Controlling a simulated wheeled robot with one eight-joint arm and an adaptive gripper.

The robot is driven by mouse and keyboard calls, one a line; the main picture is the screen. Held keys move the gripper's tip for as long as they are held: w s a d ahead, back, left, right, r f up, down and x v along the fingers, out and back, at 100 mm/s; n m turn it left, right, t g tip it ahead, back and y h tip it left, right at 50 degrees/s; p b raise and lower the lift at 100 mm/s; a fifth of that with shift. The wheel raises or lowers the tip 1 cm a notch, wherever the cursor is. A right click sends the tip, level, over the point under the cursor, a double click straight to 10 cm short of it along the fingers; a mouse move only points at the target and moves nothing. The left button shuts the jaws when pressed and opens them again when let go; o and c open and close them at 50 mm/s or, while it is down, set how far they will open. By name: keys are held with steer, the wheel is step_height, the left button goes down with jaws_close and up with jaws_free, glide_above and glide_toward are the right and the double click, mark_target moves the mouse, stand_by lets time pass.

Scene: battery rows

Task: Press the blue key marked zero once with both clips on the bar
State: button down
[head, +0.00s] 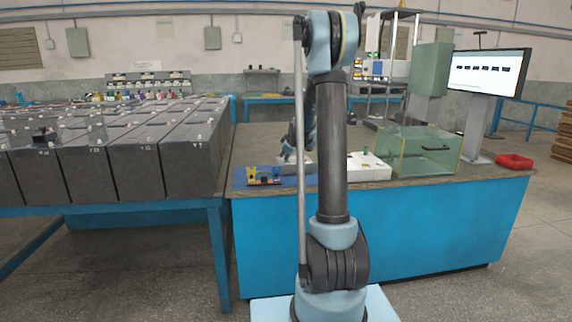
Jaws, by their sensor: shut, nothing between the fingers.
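My gripper (286,155) hangs low over the blue-sided bench, partly behind my own upper arm; its fingers look small and dark, together, with nothing seen in them. Just below it is a pale device (297,158), partly covered by my arm. I cannot tell whether the gripper touches it. A white box (369,167) with dark and red details lies right of my arm. The blue zero key, the clips and the bar cannot be made out at this size.
Rows of dark grey batteries (135,160) fill a blue-framed table on the left. Bare bench top shows behind my arm.

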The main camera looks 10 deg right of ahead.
mark_target(285, 161)
stand_by(0.4)
steer(key=shift+r, duration=0.8)
steer(key=shift+r, duration=0.15)
steer(key=shift+r, duration=2.35)
